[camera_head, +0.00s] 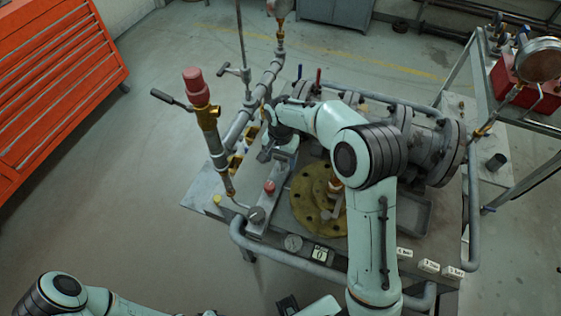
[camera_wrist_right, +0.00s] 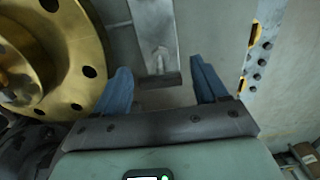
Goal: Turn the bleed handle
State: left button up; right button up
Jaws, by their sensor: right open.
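My right gripper (camera_head: 268,152) is over the bench, near the far end of a narrow grey plate. In the right wrist view it (camera_wrist_right: 163,90) is open, its two blue-grey fingers apart with nothing held between them. A small grey T-shaped handle (camera_wrist_right: 160,80) on the plate (camera_wrist_right: 152,22) shows between the fingertips, and I see no contact. I take it for the bleed handle. In the head view my gripper and arm seem to hide it. The plate (camera_head: 284,172) carries a red knob (camera_head: 269,186). Part of my left arm shows at the lower left, but no left fingers show.
A brass flange (camera_head: 305,200) lies beside the plate; it fills the left of the wrist view (camera_wrist_right: 75,45). A standing pipe with a red cap (camera_head: 194,80) and black lever (camera_head: 170,99) rises at left. Grey pipe rails the bench front. Open floor (camera_head: 110,190) lies left.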

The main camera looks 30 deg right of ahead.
jog(key=shift+f, duration=0.9)
jog(key=shift+c, duration=0.3)
jog(key=c, duration=1)
